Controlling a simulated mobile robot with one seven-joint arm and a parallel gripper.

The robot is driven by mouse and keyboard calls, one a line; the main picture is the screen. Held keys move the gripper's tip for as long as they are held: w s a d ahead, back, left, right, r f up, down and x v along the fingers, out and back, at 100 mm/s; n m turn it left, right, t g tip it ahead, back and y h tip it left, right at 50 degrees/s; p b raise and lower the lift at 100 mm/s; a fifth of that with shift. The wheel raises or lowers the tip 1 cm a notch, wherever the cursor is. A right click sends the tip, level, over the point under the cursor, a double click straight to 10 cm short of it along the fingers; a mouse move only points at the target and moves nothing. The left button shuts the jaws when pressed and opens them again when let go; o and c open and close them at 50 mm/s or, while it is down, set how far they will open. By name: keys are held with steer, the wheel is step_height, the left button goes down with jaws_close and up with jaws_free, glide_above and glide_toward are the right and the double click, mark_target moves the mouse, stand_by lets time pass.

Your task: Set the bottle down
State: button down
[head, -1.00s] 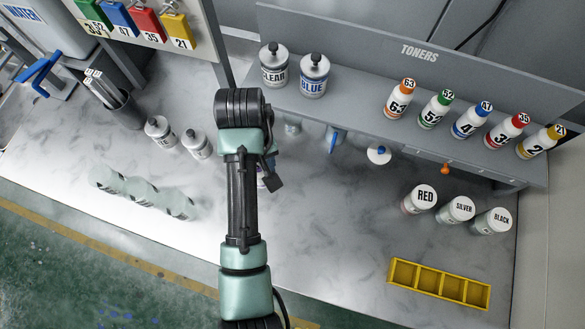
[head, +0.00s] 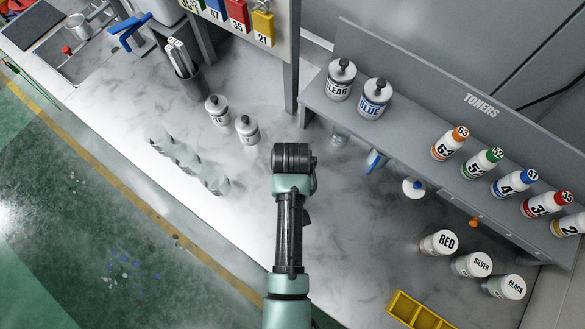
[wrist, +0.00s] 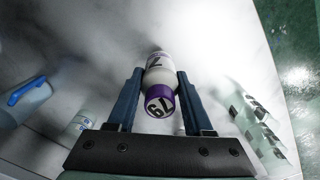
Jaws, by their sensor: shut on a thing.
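The bottle (wrist: 160,68) is white with a dark number on its side and a purple cap marked 79. In the wrist view it lies between the two dark blue fingers of my gripper (wrist: 159,80), cap end toward the camera. My gripper is shut on it. The pale grey marbled bench top (head: 350,240) is behind the bottle. I cannot tell whether the bottle's base touches the bench. In the head view my arm hides the gripper and the bottle.
Clear cups (head: 187,160) stand left of my arm, near the bench's front edge. Two white bottles (head: 246,130) stand behind them. A grey shelf (head: 410,140) holds toner bottles.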

steer(key=shift+f, duration=1.7)
steer(key=shift+f, duration=0.2)
steer(key=shift+c, duration=1.5)
jaws_free()
steer(key=shift+r, duration=0.1)
steer(key=shift+r, duration=0.1)
